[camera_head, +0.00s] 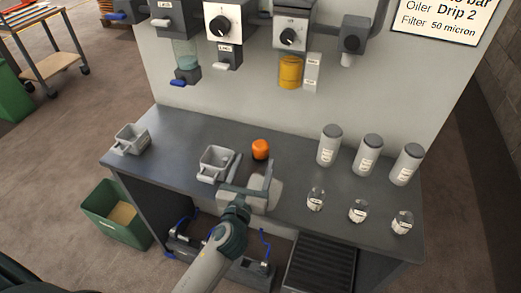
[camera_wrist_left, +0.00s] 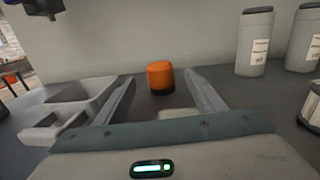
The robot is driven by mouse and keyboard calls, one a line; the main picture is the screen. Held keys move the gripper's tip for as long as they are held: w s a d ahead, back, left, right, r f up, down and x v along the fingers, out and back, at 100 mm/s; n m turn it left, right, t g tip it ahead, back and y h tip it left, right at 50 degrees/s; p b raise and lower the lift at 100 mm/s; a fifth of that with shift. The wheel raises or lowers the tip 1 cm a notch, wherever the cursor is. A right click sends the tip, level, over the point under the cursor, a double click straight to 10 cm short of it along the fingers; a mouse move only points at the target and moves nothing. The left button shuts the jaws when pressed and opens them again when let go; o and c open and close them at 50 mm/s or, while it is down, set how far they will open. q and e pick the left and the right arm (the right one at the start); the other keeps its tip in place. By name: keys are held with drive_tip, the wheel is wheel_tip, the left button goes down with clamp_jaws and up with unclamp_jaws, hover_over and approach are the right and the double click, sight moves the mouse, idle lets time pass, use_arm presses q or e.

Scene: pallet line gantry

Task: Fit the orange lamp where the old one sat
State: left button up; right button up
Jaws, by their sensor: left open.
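The orange lamp (camera_head: 261,149), a short rounded cylinder with a dark base, stands upright on the grey bench top. It also shows in the left wrist view (camera_wrist_left: 160,76), centred between the fingers and slightly beyond their tips. My left gripper (camera_head: 254,163) is open and empty, low over the bench just in front of the lamp, with its fingers pointing at it. No contact with the lamp shows. I cannot make out an old lamp or its seat. My right gripper is not in view.
A grey tray (camera_head: 215,164) sits close left of my left gripper; another tray (camera_head: 131,140) is at the bench's left end. Wall-mounted regulator units (camera_head: 290,38) hang above. A green bin (camera_head: 118,215) is on the floor.

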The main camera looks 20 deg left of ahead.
sight(259, 152)
use_arm(q)
drive_tip(key=shift+w, duration=0.4)
drive_tip(key=w, duration=0.4)
drive_tip(key=shift+a+p, duration=0.15)
drive_tip(key=shift+p, duration=0.15)
drive_tip(key=shift+w, duration=0.4)
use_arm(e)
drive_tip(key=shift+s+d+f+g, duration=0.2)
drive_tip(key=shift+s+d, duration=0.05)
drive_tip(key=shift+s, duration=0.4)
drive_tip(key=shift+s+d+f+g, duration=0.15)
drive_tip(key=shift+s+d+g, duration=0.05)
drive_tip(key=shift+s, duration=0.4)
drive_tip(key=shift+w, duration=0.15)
use_arm(q)
drive_tip(key=c, duration=1.3)
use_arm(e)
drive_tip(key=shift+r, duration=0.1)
